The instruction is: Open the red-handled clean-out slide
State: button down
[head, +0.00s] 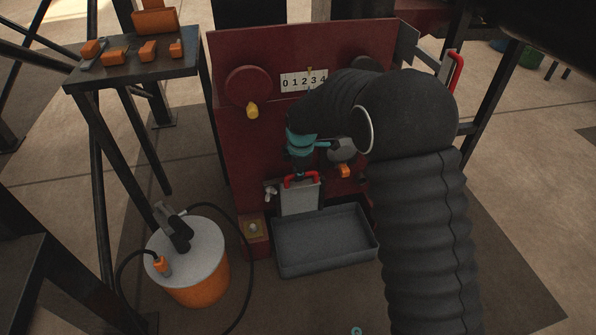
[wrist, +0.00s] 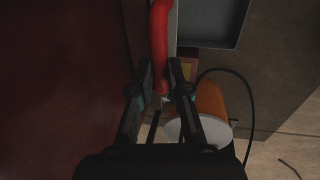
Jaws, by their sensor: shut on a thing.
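The clean-out slide (head: 299,200) is a grey upright plate low on the front of the dark red machine. Its red handle (head: 301,178) runs along its top edge. In the wrist view the handle (wrist: 159,40) is a red bar running up from between my fingers. My gripper (head: 301,169) is at the handle, pointing down, with its fingertips partly hidden in the head view. In the wrist view my gripper (wrist: 161,80) has one finger on each side of the handle's near end and is shut on it.
A grey open tray (head: 324,268) sits in front of the slide and looks empty. An orange drum (head: 199,287) with a grey lid and a black hose stands at left. A red-gripped lever (head: 456,72) is at the machine's right. A side table (head: 135,70) holds orange parts.

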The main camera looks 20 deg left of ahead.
jog(key=w+a+p+v, duration=0.1)
jog(key=p+v, duration=0.3)
jog(key=v, duration=0.5)
jog(key=shift+w+p, duration=0.35)
jog(key=shift+p, duration=0.05)
jog(key=shift+r, duration=0.15)
jog(key=c, duration=1.1)
grip_release()
jog(key=shift+c, duration=0.2)
jog(key=v, duration=1.2)
jog(key=shift+s, duration=0.1)
